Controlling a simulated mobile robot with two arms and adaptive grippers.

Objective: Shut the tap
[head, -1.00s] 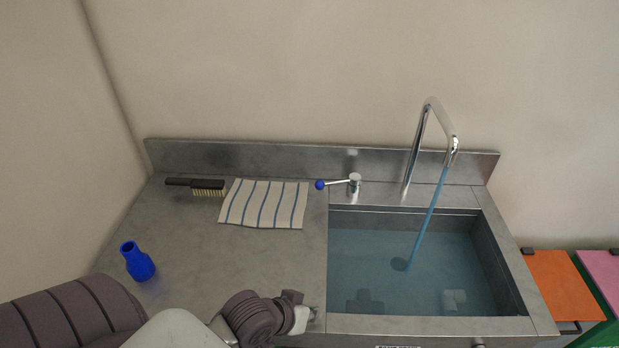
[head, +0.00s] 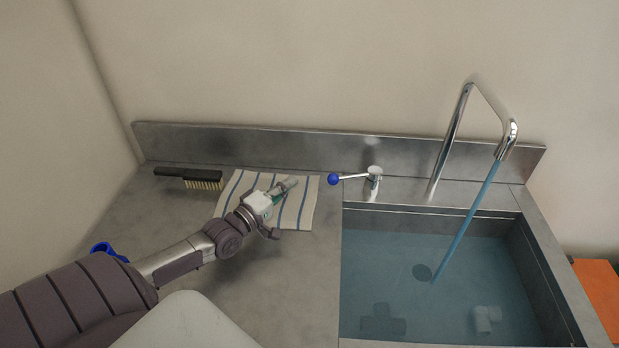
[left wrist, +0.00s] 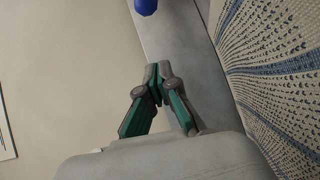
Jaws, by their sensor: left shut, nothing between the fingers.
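The tap has a chrome swan-neck spout (head: 508,138) at the back of the sink, with a blue stream of water running from it into the basin. Its lever (head: 351,178) sticks out to the left from a chrome post and ends in a blue ball knob (head: 334,180). The knob also shows at the top of the left wrist view (left wrist: 146,5). My left gripper (head: 291,184) is shut and empty above the striped cloth, left of the knob and apart from it. Its closed fingers show in the left wrist view (left wrist: 156,72). My right gripper is not in view.
The sink basin (head: 562,310) holds water, with a white pipe fitting (head: 486,318) and a dark cross-shaped fitting (head: 383,320) in it. A striped cloth (head: 304,212) and a wire brush (head: 190,178) lie on the counter. A blue reducer (head: 104,249) is partly hidden by my arm.

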